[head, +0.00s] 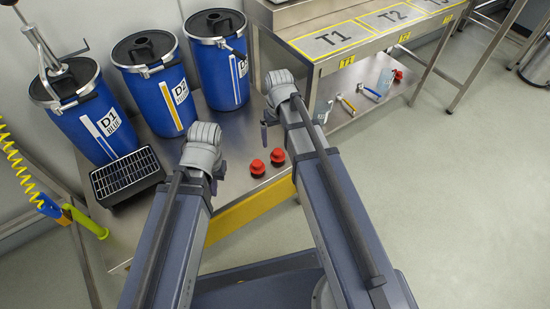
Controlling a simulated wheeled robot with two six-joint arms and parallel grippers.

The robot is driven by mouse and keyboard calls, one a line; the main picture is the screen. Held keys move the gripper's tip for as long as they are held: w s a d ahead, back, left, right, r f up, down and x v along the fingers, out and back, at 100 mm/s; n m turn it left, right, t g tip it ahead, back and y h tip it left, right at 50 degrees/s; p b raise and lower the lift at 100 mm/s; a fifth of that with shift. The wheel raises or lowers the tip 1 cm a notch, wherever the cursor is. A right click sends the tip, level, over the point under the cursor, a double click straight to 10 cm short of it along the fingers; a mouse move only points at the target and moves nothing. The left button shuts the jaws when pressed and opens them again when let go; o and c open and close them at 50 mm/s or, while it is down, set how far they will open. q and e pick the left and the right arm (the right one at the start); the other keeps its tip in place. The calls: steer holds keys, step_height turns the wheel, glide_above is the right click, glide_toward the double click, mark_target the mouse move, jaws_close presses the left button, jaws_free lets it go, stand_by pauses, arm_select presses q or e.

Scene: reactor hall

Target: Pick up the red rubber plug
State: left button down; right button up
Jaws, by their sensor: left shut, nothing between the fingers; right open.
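Two red rubber plugs stand close together on the steel bench, a left one (257,168) and a right one (277,156). Both have dark lower parts. My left gripper (221,171) is to the left of the plugs, mostly hidden behind its grey wrist; it is shut and empty. My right gripper (265,133) is above and beyond the plugs in the picture, partly hidden by its own wrist. It is open, and neither plug is in it.
Blue drums D1 (88,118), D2 (165,98) and D3 (222,75) line the bench's back. A black vented box (126,178) sits at left. A table with tiles T1 (332,40) and T2 (393,17) stands right, tools and a red item (398,75) on its lower shelf.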

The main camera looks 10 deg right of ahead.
mark_target(278, 151)
arm_select(q)
steer(key=shift+f, duration=0.1)
arm_select(e)
steer(key=shift+f, duration=0.1)
arm_select(q)
step_height(278, 151, down, 8)
steer(key=b, duration=0.8)
steer(key=shift+d, duration=0.15)
arm_select(e)
step_height(278, 151, down, 8)
steer(key=shift+r, duration=0.15)
arm_select(q)
steer(key=shift+r, duration=0.2)
arm_select(e)
steer(key=shift+r, duration=0.1)
steer(key=shift+c, duration=0.2)
steer(key=c, duration=1.4)
